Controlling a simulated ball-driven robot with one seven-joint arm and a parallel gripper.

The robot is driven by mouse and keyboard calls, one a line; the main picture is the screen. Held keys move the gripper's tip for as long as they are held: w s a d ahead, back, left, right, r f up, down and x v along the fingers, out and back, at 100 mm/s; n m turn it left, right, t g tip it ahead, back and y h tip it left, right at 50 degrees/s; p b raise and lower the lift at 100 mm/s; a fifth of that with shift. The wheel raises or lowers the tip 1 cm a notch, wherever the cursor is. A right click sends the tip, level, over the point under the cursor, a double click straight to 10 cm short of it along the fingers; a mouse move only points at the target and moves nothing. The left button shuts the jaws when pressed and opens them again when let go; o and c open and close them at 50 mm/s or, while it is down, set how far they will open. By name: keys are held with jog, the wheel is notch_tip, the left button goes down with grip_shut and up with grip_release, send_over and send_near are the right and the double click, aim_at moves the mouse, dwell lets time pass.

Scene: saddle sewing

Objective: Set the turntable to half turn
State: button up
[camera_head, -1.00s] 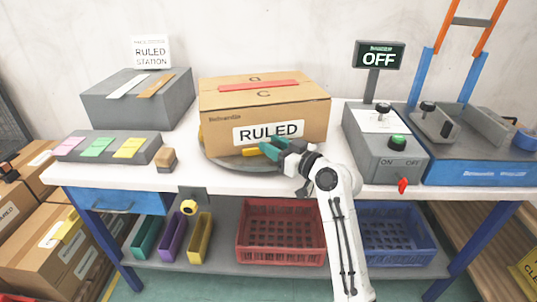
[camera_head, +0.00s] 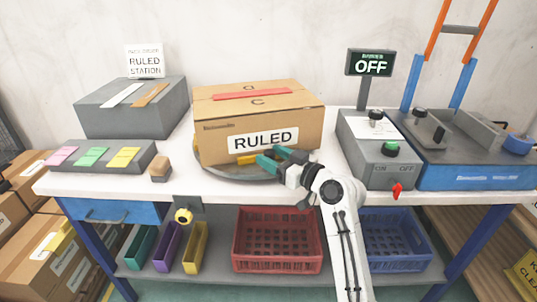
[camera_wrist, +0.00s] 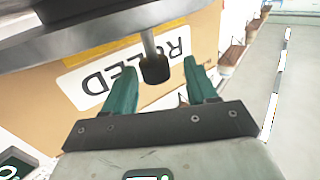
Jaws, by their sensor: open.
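The grey round turntable (camera_head: 222,172) sits on the white bench and bears a cardboard box (camera_head: 219,140) with a RULED label on its front. A yellow part shows at the turntable's front rim beside my fingertips. My gripper (camera_head: 270,157) is at the turntable's front right edge, below the label. In the wrist view my gripper (camera_wrist: 163,75) is open, its green fingers apart. A dark-tipped peg (camera_wrist: 155,66) stands between them in the picture; I cannot tell whether they touch it. The turntable's edge (camera_wrist: 100,30) crosses the top left there.
A grey control box (camera_head: 380,175) with a green button and red switch stands right, under an OFF sign (camera_head: 370,64). A wooden block (camera_head: 160,168) and colour-card tray (camera_head: 100,158) are left. Red and blue crates lie on the lower shelf. Some bench front is clear.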

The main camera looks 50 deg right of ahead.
jog(key=s, duration=0.8)
jog(key=shift+s+a, duration=0.15)
jog(key=shift+s, duration=0.25)
